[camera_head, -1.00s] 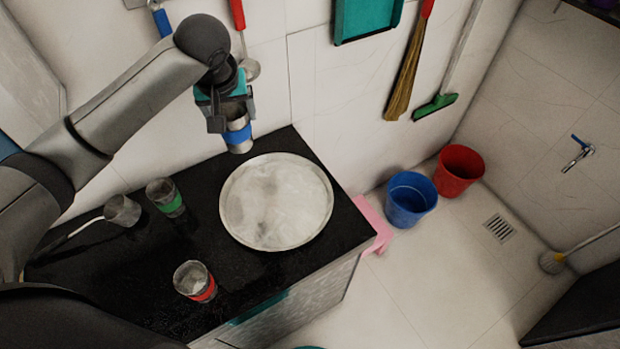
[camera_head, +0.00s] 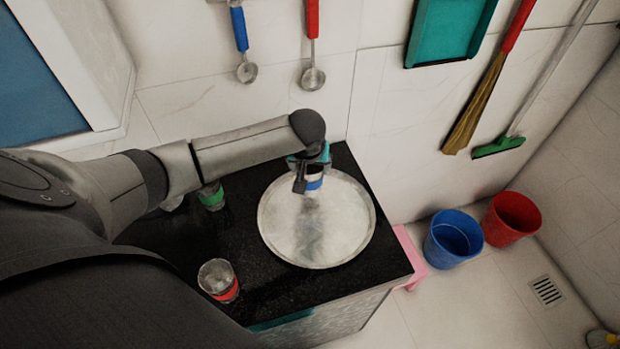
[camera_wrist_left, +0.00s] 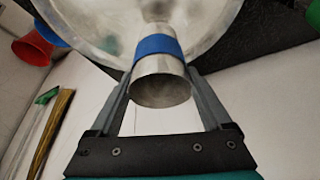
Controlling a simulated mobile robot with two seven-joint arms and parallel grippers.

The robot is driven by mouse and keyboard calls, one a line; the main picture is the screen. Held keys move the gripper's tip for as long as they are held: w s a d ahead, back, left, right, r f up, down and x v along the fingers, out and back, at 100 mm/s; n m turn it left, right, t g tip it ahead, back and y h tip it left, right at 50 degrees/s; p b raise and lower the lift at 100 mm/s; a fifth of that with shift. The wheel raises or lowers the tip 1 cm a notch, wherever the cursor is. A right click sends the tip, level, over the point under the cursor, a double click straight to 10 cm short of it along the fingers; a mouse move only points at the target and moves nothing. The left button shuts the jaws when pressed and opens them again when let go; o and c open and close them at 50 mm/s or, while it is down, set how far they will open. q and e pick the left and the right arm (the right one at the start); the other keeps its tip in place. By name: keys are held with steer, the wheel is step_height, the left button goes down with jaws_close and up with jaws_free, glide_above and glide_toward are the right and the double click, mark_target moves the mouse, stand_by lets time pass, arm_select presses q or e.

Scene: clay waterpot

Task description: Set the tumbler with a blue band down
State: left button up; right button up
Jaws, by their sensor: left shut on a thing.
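The metal tumbler with a blue band (camera_head: 314,182) is held in my left gripper (camera_head: 312,172), over the far part of the round metal tray (camera_head: 345,238) in the head view. In the left wrist view, the tumbler (camera_wrist_left: 160,75) sits between the two fingers of the left gripper (camera_wrist_left: 160,90), with the tray (camera_wrist_left: 95,22) behind it. I cannot tell whether the tumbler's base touches the tray. My right gripper is not in view.
A tumbler with a red band (camera_head: 219,281) and one with a green band (camera_head: 211,196) stand on the black counter (camera_head: 270,290), left of the tray. Blue (camera_head: 453,238) and red (camera_head: 511,218) buckets stand on the floor at right. Ladles (camera_head: 313,76) hang on the wall.

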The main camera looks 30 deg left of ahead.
arm_select(q)
steer(key=shift+f+b, duration=0.35)
steer(key=shift+f, duration=1.55)
steer(key=shift+f, duration=0.2)
steer(key=o, duration=1.2)
steer(key=shift+r, duration=0.1)
steer(key=shift+r, duration=0.2)
steer(key=p+v, duration=0.3)
steer(key=v, duration=0.9)
